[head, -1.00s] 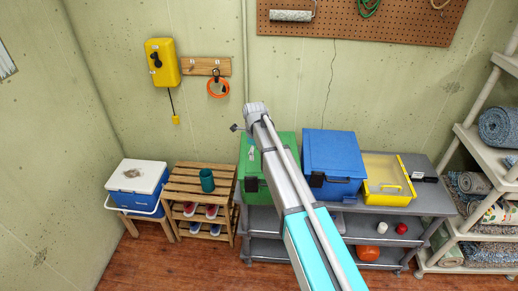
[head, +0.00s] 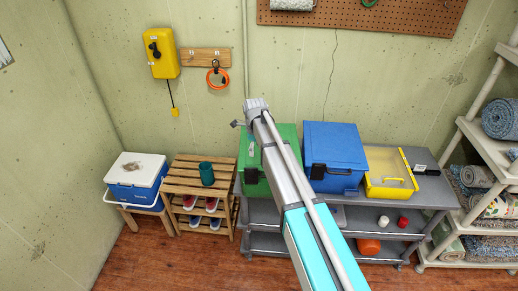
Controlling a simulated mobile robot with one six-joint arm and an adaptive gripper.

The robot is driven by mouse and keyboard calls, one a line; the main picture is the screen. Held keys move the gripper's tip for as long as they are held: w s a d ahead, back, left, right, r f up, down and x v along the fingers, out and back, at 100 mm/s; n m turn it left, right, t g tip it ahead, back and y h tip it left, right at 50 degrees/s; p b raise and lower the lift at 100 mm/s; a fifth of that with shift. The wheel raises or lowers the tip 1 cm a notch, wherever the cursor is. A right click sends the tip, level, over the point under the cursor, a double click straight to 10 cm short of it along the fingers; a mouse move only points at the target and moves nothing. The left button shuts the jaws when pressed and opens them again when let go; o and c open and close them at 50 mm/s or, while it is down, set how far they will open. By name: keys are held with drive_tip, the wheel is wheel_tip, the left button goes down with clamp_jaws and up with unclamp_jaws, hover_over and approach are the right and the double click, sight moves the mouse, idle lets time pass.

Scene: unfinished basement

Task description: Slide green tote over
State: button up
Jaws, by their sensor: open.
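The green tote (head: 254,177) stands on the left end of the grey cart's top shelf (head: 431,193), against the wall side. My arm crosses in front of it and hides much of its middle and right part. My gripper (head: 238,124) is at the far end of my arm, by the tote's upper left in the picture. Only a small dark part of it shows beyond the wrist, and it is open. I cannot tell how far it is from the tote or whether it touches it. A blue tote (head: 336,150) stands just right of the green one.
A yellow case (head: 388,170) and a small black item (head: 428,170) lie right of the blue tote. A slatted wooden rack (head: 183,179) with a teal cup (head: 206,174) stands left of the cart. A blue-white cooler (head: 136,183) is further left. Shelves with rolled rugs (head: 503,118) stand right.

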drive_tip(key=shift+f+b, duration=5.25)
drive_tip(key=shift+f, duration=0.3)
clamp_jaws()
drive_tip(key=shift+w, duration=0.15)
